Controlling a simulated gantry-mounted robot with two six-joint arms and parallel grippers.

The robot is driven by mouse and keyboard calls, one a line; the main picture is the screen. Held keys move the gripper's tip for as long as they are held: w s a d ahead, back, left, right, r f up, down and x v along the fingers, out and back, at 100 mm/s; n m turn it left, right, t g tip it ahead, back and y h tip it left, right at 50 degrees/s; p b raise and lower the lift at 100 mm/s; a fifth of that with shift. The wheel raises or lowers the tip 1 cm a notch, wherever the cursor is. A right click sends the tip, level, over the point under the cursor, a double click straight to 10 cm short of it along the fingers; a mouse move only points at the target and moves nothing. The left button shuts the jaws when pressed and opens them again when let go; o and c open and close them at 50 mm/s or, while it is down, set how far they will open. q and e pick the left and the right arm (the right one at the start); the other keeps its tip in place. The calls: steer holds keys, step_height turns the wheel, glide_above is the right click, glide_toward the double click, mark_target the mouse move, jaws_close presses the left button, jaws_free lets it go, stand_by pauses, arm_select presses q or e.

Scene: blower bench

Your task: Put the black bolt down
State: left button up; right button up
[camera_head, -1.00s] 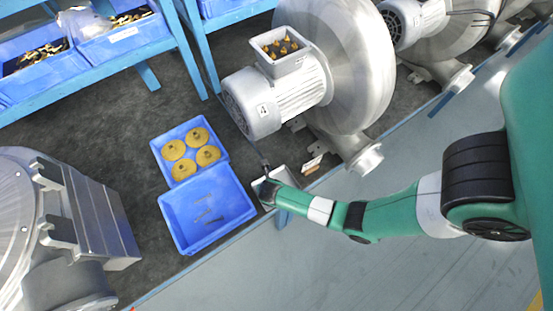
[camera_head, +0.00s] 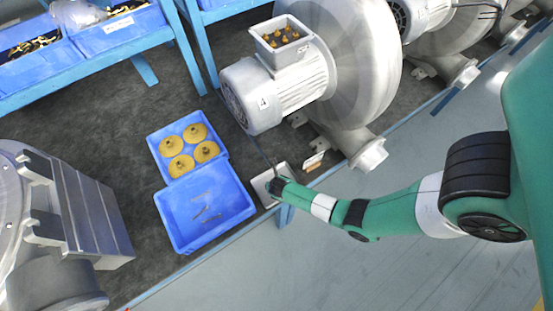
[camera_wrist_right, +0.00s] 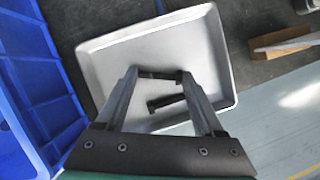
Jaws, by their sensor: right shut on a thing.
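The right gripper (camera_wrist_right: 160,85) is over a shallow light-grey tray (camera_wrist_right: 215,60), which also shows in the head view (camera_head: 259,185). A black bolt (camera_wrist_right: 160,74) spans the gap between its fingertips and is held crosswise. A second dark bar (camera_wrist_right: 166,101) shows just below it, close to the right finger; I cannot tell if it lies in the tray. In the head view the right gripper (camera_head: 275,186) is at the tray and its fingertips are too small to read. The left gripper is not in view.
Left of the tray is a blue bin (camera_head: 172,222) with several thin dark pieces. Behind it, another blue bin (camera_head: 157,143) holds yellow discs. A blower (camera_head: 350,70) with an open box of brass-coloured parts (camera_head: 283,36) stands behind the tray. The bench edge runs close in front.

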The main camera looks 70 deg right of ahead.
steer(key=o, duration=1.3)
steer(key=shift+o, duration=0.2)
steer(key=shift+r+p, duration=0.35)
steer(key=shift+r, duration=0.05)
steer(key=p+v, duration=0.5)
steer(key=v, duration=0.6)
steer(key=shift+a, duration=0.25)
steer(key=shift+s+r, duration=0.1)
steer(key=shift+r, duration=0.05)
